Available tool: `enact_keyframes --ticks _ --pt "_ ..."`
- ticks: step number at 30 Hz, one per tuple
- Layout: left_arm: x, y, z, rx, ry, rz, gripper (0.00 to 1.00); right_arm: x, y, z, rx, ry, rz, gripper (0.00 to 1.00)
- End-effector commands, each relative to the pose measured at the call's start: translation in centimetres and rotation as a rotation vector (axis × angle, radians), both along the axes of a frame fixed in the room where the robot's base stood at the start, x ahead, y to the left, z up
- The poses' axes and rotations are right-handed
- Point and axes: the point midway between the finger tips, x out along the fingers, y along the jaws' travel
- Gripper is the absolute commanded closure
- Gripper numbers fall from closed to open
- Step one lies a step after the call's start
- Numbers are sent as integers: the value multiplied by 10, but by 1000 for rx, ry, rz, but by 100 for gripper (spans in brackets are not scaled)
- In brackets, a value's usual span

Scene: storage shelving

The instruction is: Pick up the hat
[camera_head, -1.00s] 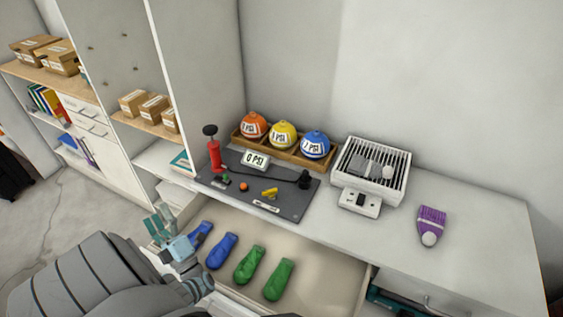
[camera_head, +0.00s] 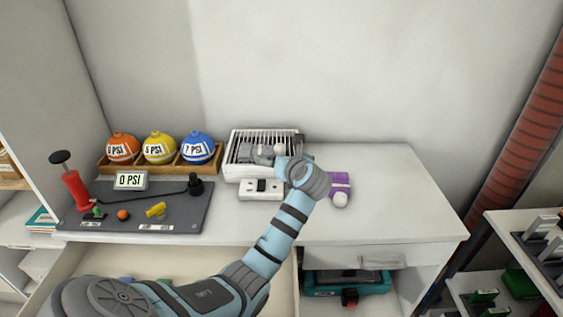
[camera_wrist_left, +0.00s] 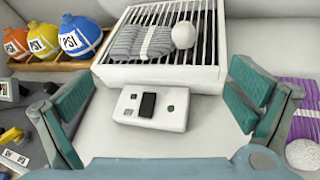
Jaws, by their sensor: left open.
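A grey knit hat with a white pompom (camera_wrist_left: 140,41) lies on the slatted white heater (camera_wrist_left: 212,40), seen in the left wrist view. In the head view the hat (camera_head: 256,153) is partly hidden by my arm. A purple knit hat with a white pompom (camera_head: 340,186) lies on the white counter right of the heater; it also shows at the right edge of the wrist view (camera_wrist_left: 297,125). My left gripper (camera_wrist_left: 165,85) is open and empty. Its fingers frame the heater's front control box. In the head view my wrist hides most of it. My right gripper is not in view.
Orange, yellow and blue PSI balls (camera_head: 158,147) sit in a wooden rack to the left. A dark mat (camera_head: 180,215) holds a red pump and small parts. An open drawer (camera_head: 90,268) lies below the counter. The counter's right end is clear.

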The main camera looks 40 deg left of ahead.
Motion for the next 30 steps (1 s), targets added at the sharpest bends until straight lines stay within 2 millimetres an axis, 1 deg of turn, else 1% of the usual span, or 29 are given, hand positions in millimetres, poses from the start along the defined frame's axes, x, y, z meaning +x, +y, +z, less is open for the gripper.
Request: enact_keyframes --ticks 2,4,12,17,20,24,27,30 --pt "6 -1 4 -7 -25 -17 0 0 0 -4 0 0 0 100" --pt "12 6 1 -7 -28 -19 0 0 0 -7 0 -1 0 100" --pt "45 53 -24 -9 -24 -20 0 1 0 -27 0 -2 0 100" --pt "55 66 -30 -9 -25 -21 0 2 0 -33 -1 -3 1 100" --pt "63 80 -37 -9 -25 -20 0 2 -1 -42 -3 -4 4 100" --pt "76 99 -48 -10 -25 -19 0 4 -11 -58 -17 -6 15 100" --pt "80 105 -50 -10 -25 -20 0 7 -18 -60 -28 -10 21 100" --pt "80 106 -48 -10 -25 -20 0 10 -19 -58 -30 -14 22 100"
